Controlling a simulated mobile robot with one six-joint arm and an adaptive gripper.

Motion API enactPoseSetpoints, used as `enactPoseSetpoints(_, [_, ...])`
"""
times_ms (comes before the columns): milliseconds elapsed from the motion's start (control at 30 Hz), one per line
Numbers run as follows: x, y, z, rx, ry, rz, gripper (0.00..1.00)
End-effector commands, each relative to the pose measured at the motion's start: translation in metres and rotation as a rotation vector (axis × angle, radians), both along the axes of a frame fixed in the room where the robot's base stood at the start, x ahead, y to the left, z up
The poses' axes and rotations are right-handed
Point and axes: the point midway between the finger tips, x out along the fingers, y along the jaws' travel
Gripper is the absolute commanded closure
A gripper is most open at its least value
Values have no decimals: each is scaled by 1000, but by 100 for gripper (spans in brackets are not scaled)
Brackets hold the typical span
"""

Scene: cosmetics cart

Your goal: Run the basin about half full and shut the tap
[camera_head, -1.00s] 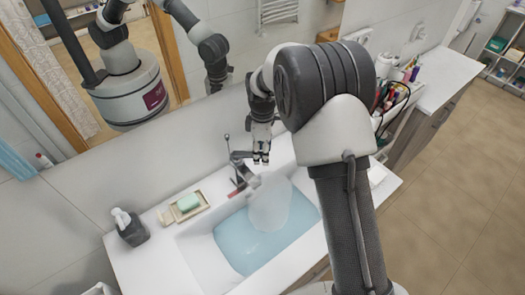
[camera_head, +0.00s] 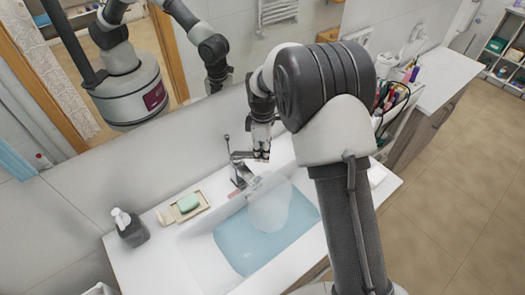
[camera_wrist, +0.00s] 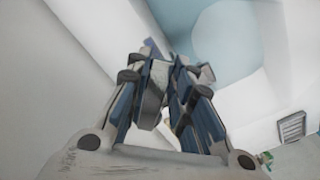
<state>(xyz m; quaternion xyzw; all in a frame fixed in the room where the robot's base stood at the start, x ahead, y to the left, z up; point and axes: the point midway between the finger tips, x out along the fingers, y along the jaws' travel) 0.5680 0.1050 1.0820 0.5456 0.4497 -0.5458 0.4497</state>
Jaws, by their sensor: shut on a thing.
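The white basin (camera_head: 195,250) holds a pool of blue water (camera_head: 245,250); its exact depth is hard to judge. The chrome tap (camera_head: 242,177) stands at its back edge. A pale, cloudy stream (camera_head: 269,208) shows between the spout and the water. My gripper (camera_head: 262,155) is behind and above the spout, at the end of the tap's lever (camera_head: 241,155), and is shut on it. In the wrist view, my gripper's fingers (camera_wrist: 165,78) are close together and mostly hide the lever. Blue water (camera_wrist: 212,28) shows beyond them.
A soap dish with green soap (camera_head: 188,203) and a dark pump bottle (camera_head: 130,228) stand left of the basin. A holder with several cosmetics (camera_head: 392,100) stands to the right. A mirror (camera_head: 215,20) rises behind the counter (camera_head: 150,275).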

Motion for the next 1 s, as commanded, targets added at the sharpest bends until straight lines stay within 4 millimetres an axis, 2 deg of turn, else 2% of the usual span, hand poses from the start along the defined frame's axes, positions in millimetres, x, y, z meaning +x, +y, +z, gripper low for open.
enactPoseSetpoints(233, [0,4,7,-43,13,5,100])
enactPoseSetpoints(600, [3,17,31,-334,67,4,100])
enactPoseSetpoints(967, [4,18,31,-363,70,0,100])
enactPoseSetpoints(1000, [4,18,31,-363,70,0,78])
